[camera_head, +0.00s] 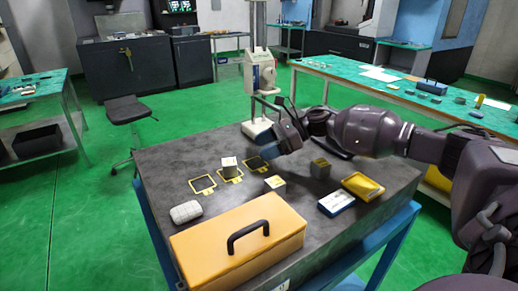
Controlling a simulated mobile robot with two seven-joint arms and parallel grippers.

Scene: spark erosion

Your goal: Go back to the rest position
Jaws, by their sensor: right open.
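My right gripper (265,130) is above the back part of the dark table (170,155), near a white measuring stand (256,75). Its arm reaches in from the right. The jaws are open, and I see nothing held in them. My left gripper is not in view.
An orange case (238,245) with a black handle stands at the table's front. A black stool (128,110) stands left on the green floor.

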